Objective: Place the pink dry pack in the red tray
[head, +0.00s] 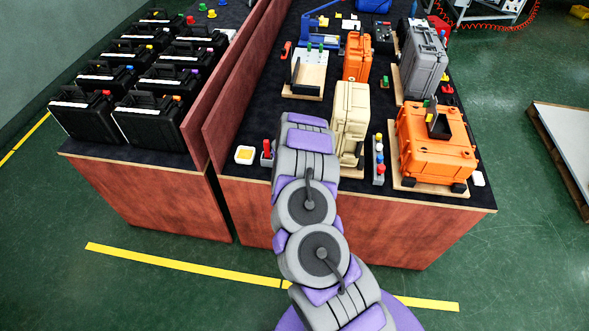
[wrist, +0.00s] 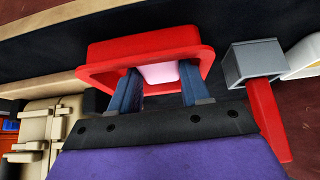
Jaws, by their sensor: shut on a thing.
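The red tray (wrist: 145,47) is in the upper middle of the wrist view, with its open side towards my gripper (wrist: 160,90). The pink dry pack (wrist: 158,74) shows as a pale pink patch between the two blue fingers, at the tray's opening. My gripper is shut on the pack, and the fingertips reach over the tray's rim. Whether the pack touches the tray floor cannot be told. In the head view my arm hides the gripper, the pack and the tray.
A grey block with a red handle (wrist: 262,95) stands right of the tray. A cream case (head: 351,112) stands close to my arm, also showing in the wrist view (wrist: 45,135). An orange case (head: 435,145) stands at the right. Black cases (head: 150,120) fill the left table.

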